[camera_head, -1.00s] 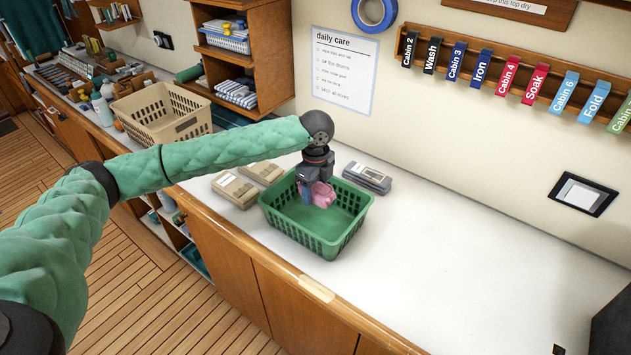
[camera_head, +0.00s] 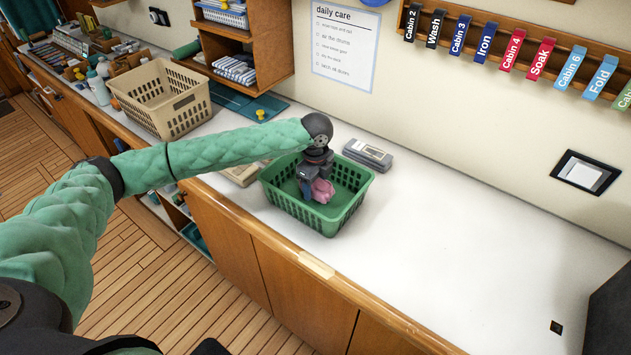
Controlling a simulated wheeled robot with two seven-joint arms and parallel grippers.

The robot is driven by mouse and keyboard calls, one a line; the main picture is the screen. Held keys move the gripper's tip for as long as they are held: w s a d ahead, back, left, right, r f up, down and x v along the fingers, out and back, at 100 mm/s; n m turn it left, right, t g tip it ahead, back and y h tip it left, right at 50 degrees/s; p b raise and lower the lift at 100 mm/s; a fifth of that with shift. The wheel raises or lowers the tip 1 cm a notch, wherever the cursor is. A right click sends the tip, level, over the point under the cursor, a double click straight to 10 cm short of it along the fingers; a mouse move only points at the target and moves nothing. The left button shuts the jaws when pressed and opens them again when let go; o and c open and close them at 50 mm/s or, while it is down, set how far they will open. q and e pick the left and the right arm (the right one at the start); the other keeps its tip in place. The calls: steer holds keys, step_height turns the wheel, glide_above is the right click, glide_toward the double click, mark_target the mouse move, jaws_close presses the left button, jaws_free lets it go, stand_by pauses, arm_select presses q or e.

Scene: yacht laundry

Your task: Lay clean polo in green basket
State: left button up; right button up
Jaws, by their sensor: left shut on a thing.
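The green basket (camera_head: 284,211) stands on the white counter near its front edge. My left gripper (camera_head: 312,190) points down inside the basket and is shut on a small pink folded garment, the polo (camera_head: 323,191). The polo is low in the basket, close to its floor. Whether it touches the floor I cannot tell. The gripper partly hides it. My right gripper is not in view.
A beige basket (camera_head: 167,98) stands further left on the counter. Beige folded packs (camera_head: 243,174) lie left of the green basket, partly behind my arm. A grey pack (camera_head: 368,154) lies behind it.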

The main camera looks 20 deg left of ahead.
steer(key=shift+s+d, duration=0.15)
arm_select(q)
steer(key=shift+f, duration=0.2)
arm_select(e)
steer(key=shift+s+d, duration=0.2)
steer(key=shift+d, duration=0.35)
arm_select(q)
steer(key=shift+f, duration=0.3)
steer(key=shift+f, duration=0.1)
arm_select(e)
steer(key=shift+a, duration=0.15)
arm_select(q)
steer(key=shift+f, duration=0.9)
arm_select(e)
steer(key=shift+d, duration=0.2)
